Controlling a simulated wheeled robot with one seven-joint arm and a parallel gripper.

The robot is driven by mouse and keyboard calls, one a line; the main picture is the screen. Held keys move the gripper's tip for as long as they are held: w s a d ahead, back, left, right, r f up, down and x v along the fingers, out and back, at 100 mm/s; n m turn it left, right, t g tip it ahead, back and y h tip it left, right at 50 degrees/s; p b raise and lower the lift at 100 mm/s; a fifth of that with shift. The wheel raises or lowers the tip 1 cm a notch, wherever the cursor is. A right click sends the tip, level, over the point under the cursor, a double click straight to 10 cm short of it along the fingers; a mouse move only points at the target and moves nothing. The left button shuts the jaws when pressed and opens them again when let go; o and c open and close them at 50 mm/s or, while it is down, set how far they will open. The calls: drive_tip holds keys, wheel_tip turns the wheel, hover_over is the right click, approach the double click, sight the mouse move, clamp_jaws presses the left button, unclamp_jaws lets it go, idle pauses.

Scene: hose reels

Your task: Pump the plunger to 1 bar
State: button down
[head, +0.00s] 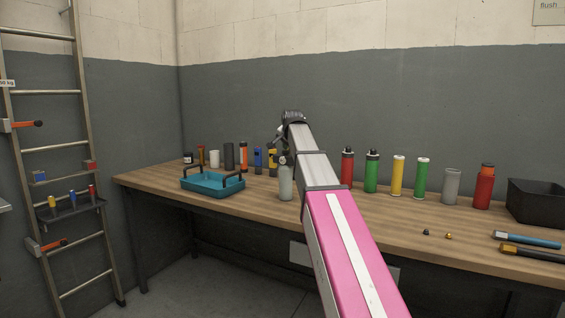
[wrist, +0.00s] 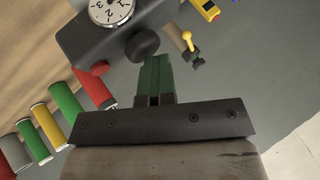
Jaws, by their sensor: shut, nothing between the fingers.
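A pale grey bottle (head: 286,183) with a dark pump head (head: 284,159) stands upright near the front edge of the bench. In the wrist view the dark pump head (wrist: 90,42) fills the top left, with a round white dial gauge (wrist: 113,10) numbered 1, 2, 3; its reading is not clear. A round black plunger knob (wrist: 142,44) sits on the head, just beyond my fingertips. My gripper (wrist: 154,62) is shut and empty, with green fingers pointing at the knob. I cannot tell whether they touch. In the head view my gripper (head: 280,137) is just above the bottle, partly hidden.
A blue tray (head: 212,190) stands left of the bottle. Red, green and yellow cylinders (head: 397,176) stand right of my arm, with a black bin (head: 537,197) farther right. Small items stand along the wall. A ladder (head: 60,150) leans at the left. Bench space before the cylinders is mostly clear.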

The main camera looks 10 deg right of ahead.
drive_tip(key=shift+s+f, duration=0.25)
drive_tip(key=shift+f, duration=0.55)
drive_tip(key=shift+r, duration=0.2)
drive_tip(key=shift+w+r, duration=0.15)
drive_tip(key=shift+r, duration=1.25)
drive_tip(key=shift+w+r, duration=0.1)
drive_tip(key=shift+r, duration=1.65)
